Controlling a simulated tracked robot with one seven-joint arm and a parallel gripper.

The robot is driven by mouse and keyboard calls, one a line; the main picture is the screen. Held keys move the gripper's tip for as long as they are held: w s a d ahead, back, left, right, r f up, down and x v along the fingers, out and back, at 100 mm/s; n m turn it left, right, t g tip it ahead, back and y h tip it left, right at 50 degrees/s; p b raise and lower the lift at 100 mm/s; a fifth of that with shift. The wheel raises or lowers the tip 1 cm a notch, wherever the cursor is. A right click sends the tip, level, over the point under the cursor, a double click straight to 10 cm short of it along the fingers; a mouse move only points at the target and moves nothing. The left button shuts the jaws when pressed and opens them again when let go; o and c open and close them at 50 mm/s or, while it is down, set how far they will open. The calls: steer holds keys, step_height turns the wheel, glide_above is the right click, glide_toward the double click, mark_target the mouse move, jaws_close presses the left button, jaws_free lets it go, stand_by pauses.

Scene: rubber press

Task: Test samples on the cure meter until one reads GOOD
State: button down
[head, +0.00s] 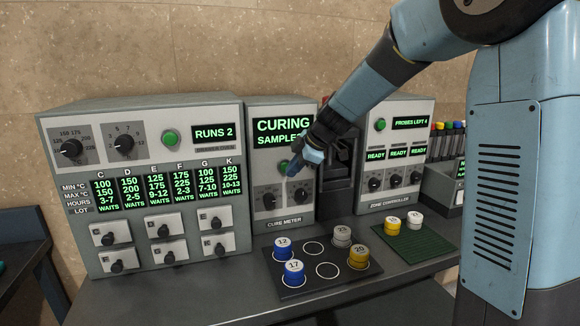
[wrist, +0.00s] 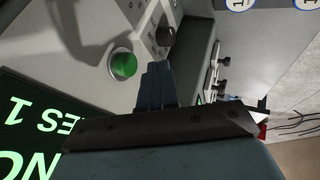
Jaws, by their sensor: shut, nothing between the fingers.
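The cure meter (head: 252,174) stands mid-bench, and its display (head: 283,131) reads CURING and SAMPLES. In the wrist view the display (wrist: 32,130) appears turned over, with a 1 after SAMPLES. My gripper (head: 294,170) is shut and empty in front of the meter, close to its green button (head: 284,166). The button (wrist: 123,65) shows clear beside my fingers (wrist: 158,86) in the wrist view; I cannot tell if they touch. On the dark tray (head: 310,285) are blue samples 12 (head: 283,249) and 17 (head: 293,273), a grey sample (head: 342,236) and a yellow sample (head: 358,257).
Empty rings show on the tray. A green mat (head: 425,240) at right holds a yellow (head: 392,226) and a white sample (head: 415,220). A panel (head: 150,180) at left reads RUNS 2. The zone controller (head: 395,155) at right reads PROBES LEFT 4 and READY. My arm hides part of the meter's right side.

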steer(key=v, duration=0.9)
steer(key=shift+d+r, duration=0.35)
steer(key=shift+w, duration=0.1)
steer(key=s+d+f+m+h, duration=0.1)
steer(key=s+d+m, duration=0.4)
steer(key=s, duration=0.5)
steer(key=s+d+f+m+t+h, duration=0.1)
steer(key=s+d+m+h, duration=0.2)
steer(key=s+d+m, duration=0.2)
steer(key=s+d+f+m+h, duration=0.2)
steer(key=s+d+m, duration=0.3)
steer(key=s+m, duration=0.5)
steer(key=s, duration=0.5)
steer(key=shift+s, duration=0.2)
stand_by(0.5)
